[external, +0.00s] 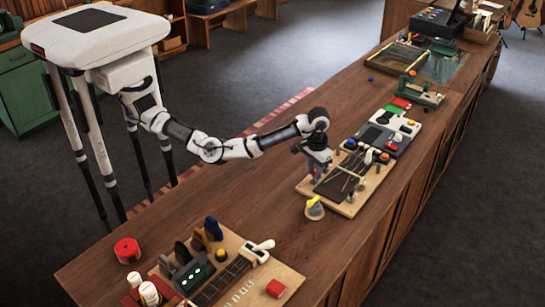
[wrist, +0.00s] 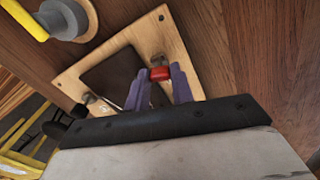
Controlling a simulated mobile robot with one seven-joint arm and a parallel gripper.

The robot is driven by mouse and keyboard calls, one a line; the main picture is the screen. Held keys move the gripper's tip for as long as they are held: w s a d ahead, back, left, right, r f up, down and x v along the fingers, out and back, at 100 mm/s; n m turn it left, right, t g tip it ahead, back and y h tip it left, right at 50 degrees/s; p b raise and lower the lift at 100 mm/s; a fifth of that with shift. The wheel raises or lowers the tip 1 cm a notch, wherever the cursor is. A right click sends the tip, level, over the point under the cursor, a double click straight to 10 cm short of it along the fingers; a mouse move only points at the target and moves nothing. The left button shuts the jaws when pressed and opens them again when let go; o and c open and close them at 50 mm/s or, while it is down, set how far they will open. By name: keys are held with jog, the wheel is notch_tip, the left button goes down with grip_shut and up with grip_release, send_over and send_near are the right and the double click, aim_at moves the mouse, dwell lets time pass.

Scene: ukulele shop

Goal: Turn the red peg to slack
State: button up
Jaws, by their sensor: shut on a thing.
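The red peg (wrist: 160,74) shows in the wrist view near the edge of a light wood board (wrist: 177,35) with a dark panel (wrist: 112,72). My gripper (wrist: 158,84) has its two purple fingers on either side of the peg, shut on it. A metal fitting sits just beyond the peg. In the external view my gripper (external: 316,170) points down over the near-left end of the same board (external: 349,209), which carries strings and several small knobs. The peg is hidden there behind the gripper.
A yellow-and-grey dial (external: 314,209) stands just in front of the board. A grey device (external: 385,138) and a green jig (external: 420,93) lie farther along the counter. Another board with a fretted neck (external: 222,280) and a red roll (external: 127,250) are at the near end. Bare counter lies between.

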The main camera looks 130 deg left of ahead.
jog(key=shift+r, duration=0.15)
dwell(0.4)
jog(key=o, duration=1)
notch_tip(320, 180, up, 14)
jog(key=shift+f, duration=0.15)
